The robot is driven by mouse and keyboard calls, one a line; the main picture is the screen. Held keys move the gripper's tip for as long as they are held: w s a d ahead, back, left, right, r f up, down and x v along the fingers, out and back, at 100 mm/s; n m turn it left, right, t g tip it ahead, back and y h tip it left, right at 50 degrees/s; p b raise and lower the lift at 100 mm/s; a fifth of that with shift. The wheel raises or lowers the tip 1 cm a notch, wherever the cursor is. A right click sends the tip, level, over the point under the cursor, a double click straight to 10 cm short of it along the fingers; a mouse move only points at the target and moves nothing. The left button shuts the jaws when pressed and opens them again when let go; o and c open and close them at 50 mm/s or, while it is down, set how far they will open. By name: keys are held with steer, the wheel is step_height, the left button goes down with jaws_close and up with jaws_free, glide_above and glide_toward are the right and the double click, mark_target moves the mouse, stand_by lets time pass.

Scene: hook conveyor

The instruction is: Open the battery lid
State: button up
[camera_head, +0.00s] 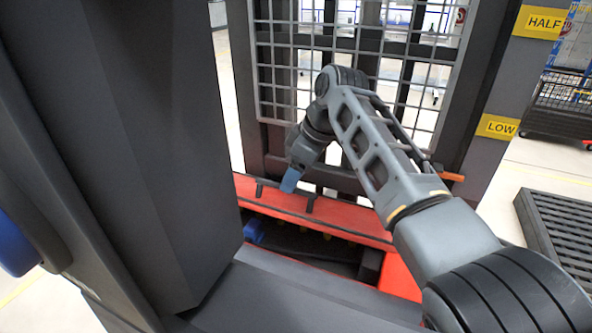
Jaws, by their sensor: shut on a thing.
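The battery lid (345,220) is a long red panel across the middle of the view. A dark opening shows along its near side, so the lid stands at least partly open. A black handle (311,203) rises from the lid, with another black post to its left. My gripper (288,187), with blue fingers, comes down from the upper right to the lid between these posts. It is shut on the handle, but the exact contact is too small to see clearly.
The dark compartment (310,246) holds a blue part (253,231) at its left end. A wire mesh panel (280,75) stands close behind the lid. A thick dark column fills the left. A post with yellow LOW (497,127) and HALF (541,22) signs stands right.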

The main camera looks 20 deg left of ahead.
steer(key=shift+w+d, duration=0.2)
steer(key=v, duration=0.7)
steer(key=shift+r, duration=0.4)
steer(key=shift+s, duration=0.15)
